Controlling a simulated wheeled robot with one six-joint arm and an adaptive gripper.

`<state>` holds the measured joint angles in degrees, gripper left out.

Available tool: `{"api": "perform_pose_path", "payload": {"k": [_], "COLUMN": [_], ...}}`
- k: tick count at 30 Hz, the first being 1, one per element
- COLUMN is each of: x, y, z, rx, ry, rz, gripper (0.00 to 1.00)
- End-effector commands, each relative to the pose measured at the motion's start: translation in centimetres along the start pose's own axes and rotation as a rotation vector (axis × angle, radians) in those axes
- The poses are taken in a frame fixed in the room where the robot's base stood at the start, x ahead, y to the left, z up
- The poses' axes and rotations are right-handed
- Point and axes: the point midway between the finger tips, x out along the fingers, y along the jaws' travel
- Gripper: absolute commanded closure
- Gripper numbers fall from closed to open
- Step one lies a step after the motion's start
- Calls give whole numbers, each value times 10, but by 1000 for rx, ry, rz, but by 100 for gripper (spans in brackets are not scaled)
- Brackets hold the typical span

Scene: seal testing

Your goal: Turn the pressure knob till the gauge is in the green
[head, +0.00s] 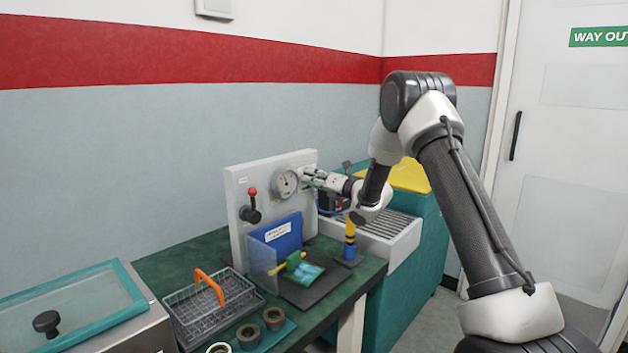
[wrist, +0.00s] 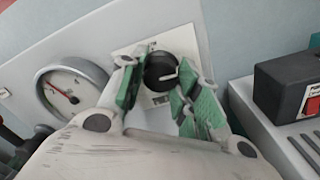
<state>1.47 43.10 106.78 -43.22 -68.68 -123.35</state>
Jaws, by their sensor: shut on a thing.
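The black pressure knob (wrist: 161,70), with a pale pointer mark, sits on a white plate on the upright panel (head: 238,205). My gripper (wrist: 163,80) has its green-padded fingers on either side of the knob and is shut on it. In the head view my gripper (head: 308,176) reaches the panel and hides the knob. The round white gauge (wrist: 66,88) is left of the knob; it also shows in the head view (head: 287,183). Its needle and a dark red spot show near its middle, but I cannot tell the reading or see a green band.
A red-tipped lever (head: 252,205) stands on the panel left of the gauge.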

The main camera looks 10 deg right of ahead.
Motion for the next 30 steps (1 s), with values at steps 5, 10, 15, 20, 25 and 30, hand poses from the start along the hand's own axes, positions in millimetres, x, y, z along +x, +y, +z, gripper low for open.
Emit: {"api": "perform_pose_path", "payload": {"k": [5,10,15,20,25,30], "x": [-1,-1,-1,-1,-1,-1], "y": [-2,-2,-2,-2,-3,-3], "z": [-3,-3,-4,-4,-4,-4], "rx": [-144,-260,-341,-386,-407,-410], "ry": [13,19,23,26,27,28], "rz": [-4,-5,-5,-5,-5,-5], "gripper": [92,92,92,92,92,92]}}
